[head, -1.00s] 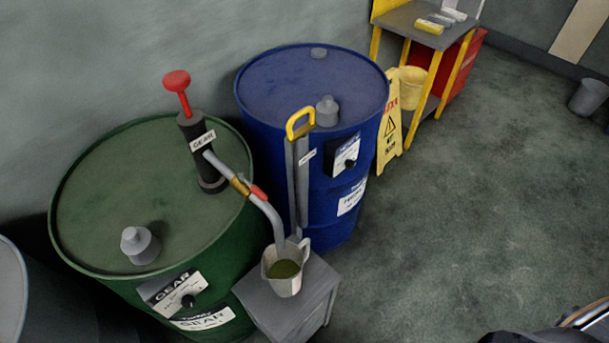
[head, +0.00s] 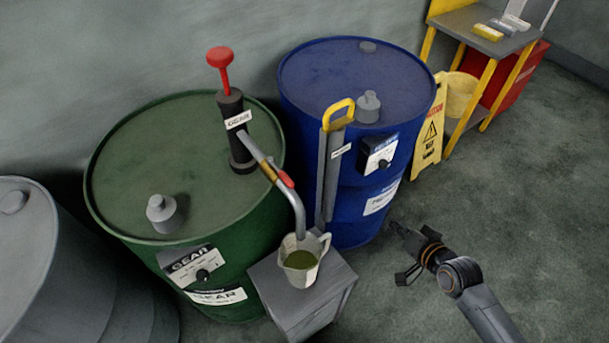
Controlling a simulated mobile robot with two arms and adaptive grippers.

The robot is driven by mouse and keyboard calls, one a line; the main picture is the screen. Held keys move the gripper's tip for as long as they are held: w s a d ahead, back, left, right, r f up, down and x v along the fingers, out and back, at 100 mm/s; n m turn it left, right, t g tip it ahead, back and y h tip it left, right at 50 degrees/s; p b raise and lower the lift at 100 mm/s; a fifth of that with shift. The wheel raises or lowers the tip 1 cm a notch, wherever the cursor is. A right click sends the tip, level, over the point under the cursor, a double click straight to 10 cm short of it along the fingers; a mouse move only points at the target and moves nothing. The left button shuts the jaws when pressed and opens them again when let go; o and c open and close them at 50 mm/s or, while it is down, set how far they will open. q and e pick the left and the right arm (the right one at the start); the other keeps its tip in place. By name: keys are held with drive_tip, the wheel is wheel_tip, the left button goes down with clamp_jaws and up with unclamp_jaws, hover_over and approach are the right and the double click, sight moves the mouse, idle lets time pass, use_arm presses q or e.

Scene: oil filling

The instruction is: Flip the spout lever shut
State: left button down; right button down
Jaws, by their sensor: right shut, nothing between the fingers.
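The red spout lever (head: 286,180) sits on the brass valve of the grey spout pipe (head: 295,205) and lies roughly along the pipe. The spout comes from the black gear oil pump (head: 236,135) with a red knob handle, on the green drum (head: 130,180). The spout's end hangs at the mouth of a pale jug (head: 300,277) with dark green oil in it. My right gripper (head: 402,232) is shut and empty, right of the jug and well apart from the lever. My left gripper is out of view.
The jug stands on a small grey stand (head: 335,285). A yellow caution sign (head: 431,135) and a workbench (head: 480,35) are to the right. A grey drum (head: 30,250) is at left. Floor at right is clear.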

sight(282, 174)
drive_tip(key=s+a+r+y, duration=0.2)
drive_tip(key=a+r, duration=0.2)
drive_tip(key=r, duration=0.4)
drive_tip(key=s+a+r+n+y, duration=0.1)
drive_tip(key=s+a+r+y, duration=0.1)
drive_tip(key=r, duration=0.7)
drive_tip(key=s+a+r+y, duration=0.2)
drive_tip(key=a+r+y, duration=0.1)
drive_tip(key=a+r, duration=0.4)
wheel_tip(282, 174, up, 2)
drive_tip(key=shift+s+r+y+b, duration=0.1)
drive_tip(key=shift+s+y+b, duration=0.15)
drive_tip(key=shift+y+b, duration=0.05)
drive_tip(key=w+a+f+p, duration=0.3)
drive_tip(key=w+a+p, duration=0.1)
drive_tip(key=a, duration=0.5)
drive_tip(key=shift+w+a+f+n, duration=0.3)
drive_tip(key=shift+w+a+f, duration=0.1)
drive_tip(key=shift+w, duration=0.15)
